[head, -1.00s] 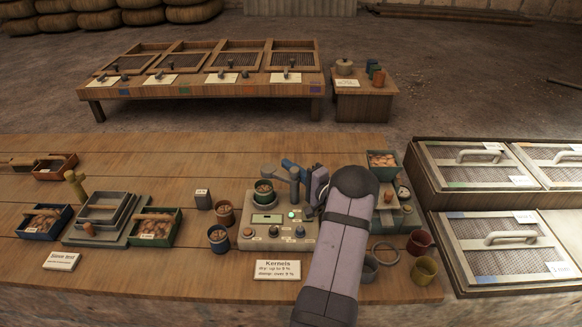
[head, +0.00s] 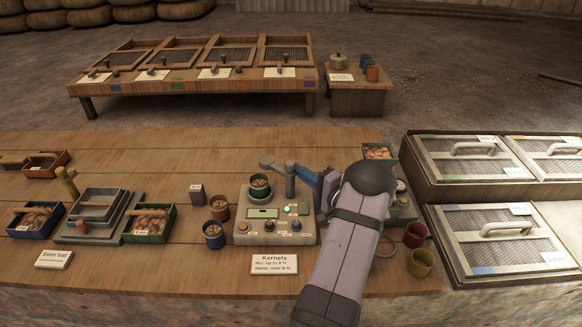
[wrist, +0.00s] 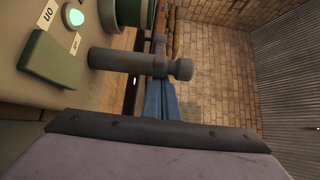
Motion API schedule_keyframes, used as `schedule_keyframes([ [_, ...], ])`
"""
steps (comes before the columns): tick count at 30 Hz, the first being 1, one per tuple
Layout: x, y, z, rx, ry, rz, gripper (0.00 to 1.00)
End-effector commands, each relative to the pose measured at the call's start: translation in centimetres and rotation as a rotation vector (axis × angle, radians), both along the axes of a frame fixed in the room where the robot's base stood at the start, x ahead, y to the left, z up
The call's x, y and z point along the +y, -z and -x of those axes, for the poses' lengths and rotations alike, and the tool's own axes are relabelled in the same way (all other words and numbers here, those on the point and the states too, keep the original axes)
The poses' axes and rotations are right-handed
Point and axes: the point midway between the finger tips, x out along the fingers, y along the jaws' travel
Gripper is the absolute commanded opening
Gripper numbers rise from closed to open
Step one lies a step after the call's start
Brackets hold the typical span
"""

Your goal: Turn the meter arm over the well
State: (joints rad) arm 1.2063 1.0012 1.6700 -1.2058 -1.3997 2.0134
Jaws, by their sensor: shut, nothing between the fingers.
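The moisture meter (head: 275,232) stands on the bench with a lit green button. Its meter arm (head: 275,164) sits on an upright grey post (head: 290,184) and points left, its end at the back right of the well, with a gap in the picture. A green cup of kernels (head: 260,188) sits at the well and hides its inside. My gripper (head: 312,178) is shut and empty, just right of the post. In the wrist view its blue fingers (wrist: 160,100) point at the post (wrist: 125,60) near its top; whether they touch it is unclear.
A cup of kernels (head: 220,207) and a blue cup (head: 213,236) stand left of the meter. The Kernels sign (head: 274,264) lies in front. A red cup (head: 416,235) and a yellow cup (head: 420,263) stand at right. The bench behind the meter is clear.

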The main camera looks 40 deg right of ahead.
Motion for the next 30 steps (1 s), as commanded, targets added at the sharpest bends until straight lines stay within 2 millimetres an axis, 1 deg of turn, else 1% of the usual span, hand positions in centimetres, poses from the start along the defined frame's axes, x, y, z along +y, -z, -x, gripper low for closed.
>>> schedule_keyframes([
  [1, 0.3, 0.3, 0.5, 0.003, -0.007, -0.005, 0.00],
  [5, 0.2, 0.2, 1.0, 0.003, -0.006, -0.005, 0.00],
  [6, 0.2, 0.2, 1.0, 0.002, -0.005, -0.004, 0.10],
  [8, 0.1, 0.0, 1.0, 0.002, -0.004, 0.000, 0.24],
  [9, 0.1, -0.1, 1.0, 0.002, -0.002, 0.007, 0.34],
  [10, 0.0, -0.3, 1.1, 0.001, 0.000, 0.016, 0.41],
  [11, -0.1, -0.6, 1.1, -0.002, 0.003, 0.027, 0.42],
  [14, -0.5, -1.8, 1.1, -0.010, 0.021, 0.090, 0.42],
  [17, -0.7, -2.4, 1.1, -0.011, 0.038, 0.182, 0.42],
  [26, -0.4, -4.0, 1.4, 0.023, 0.102, 0.579, 0.42],
  [30, 0.2, -3.9, 1.5, 0.053, 0.124, 0.778, 0.42],
])
